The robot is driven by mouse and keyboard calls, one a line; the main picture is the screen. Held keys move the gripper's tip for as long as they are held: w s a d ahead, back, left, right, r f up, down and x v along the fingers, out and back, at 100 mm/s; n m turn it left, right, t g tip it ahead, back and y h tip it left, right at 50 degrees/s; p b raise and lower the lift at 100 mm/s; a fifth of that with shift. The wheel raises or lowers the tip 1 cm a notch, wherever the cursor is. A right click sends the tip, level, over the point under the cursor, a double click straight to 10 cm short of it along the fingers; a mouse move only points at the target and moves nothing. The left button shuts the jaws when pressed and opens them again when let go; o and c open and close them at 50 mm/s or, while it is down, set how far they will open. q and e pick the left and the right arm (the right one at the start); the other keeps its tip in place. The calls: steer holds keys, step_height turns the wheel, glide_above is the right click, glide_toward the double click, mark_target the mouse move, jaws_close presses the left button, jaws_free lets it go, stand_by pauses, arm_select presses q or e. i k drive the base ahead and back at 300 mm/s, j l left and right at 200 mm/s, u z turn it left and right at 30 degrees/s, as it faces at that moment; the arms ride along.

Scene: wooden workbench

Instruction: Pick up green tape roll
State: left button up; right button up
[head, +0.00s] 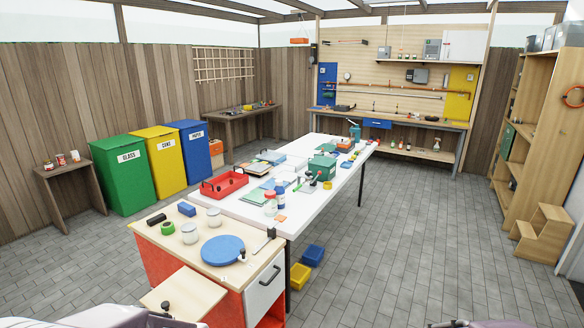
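The green tape roll (168,228) lies on the wooden top of a low cabinet at the front left. It sits between a black cylinder (156,219) behind it and a white-lidded jar (190,234) to its right. Nothing covers it. Pale parts of my arms show at the bottom edge, left and right. Neither gripper's fingers can be made out, and nothing of mine is near the roll.
A blue disc (222,249), a second jar (214,217) and a blue block (186,209) share the cabinet top (190,262). A white table (240,208) with a red tray (224,192) adjoins it. Yellow and blue bins sit on the floor; paving at right is clear.

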mark_target(167, 228)
steer(key=i+j+u, duration=0.7)
steer(key=i+j, duration=0.2)
steer(key=i+j+u, duration=0.25)
steer(key=i+u, duration=0.15)
steer(key=i+j+z, duration=0.25)
steer(key=j+z, duration=0.25)
steer(key=j, duration=0.15)
